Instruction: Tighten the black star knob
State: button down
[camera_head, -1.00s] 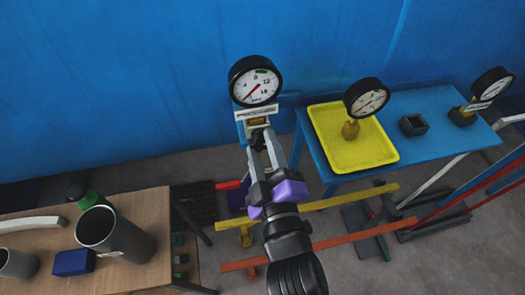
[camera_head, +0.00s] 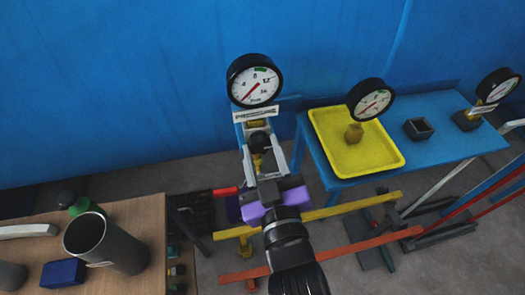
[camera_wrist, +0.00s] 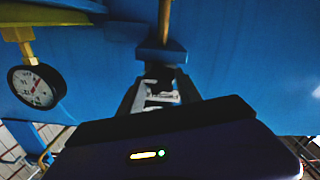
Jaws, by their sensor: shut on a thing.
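The black star knob (camera_head: 259,142) shows as a dark round shape below the pressure gauge (camera_head: 254,80) and its white label plate (camera_head: 255,112). My gripper (camera_head: 260,150) reaches up to it from below, with one silver finger on each side, and is shut on it. The knob's lobes are too small to make out. In the wrist view my gripper's fingers (camera_wrist: 158,95) point at a blue block (camera_wrist: 160,52) under a brass rod (camera_wrist: 165,18). The dark gripper body hides the lower part of that view, and the knob is not clear there.
On the right, a blue table (camera_head: 405,100) bears a yellow tray (camera_head: 392,165) with a gauge (camera_head: 371,99), and another gauge (camera_head: 497,87). A wooden table (camera_head: 140,215) with a grey cylinder (camera_head: 105,243) stands at the left. Yellow and orange bars (camera_head: 345,250) lie low around my arm.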

jog(key=shift+f, duration=0.15)
jog(key=c, duration=0.8)
grip_release()
jog(key=shift+c, duration=0.2)
jog(key=b+v, duration=0.1)
jog(key=v, duration=0.6)
jog(key=shift+s+d, duration=0.2)
jog(key=shift+s, duration=0.2)
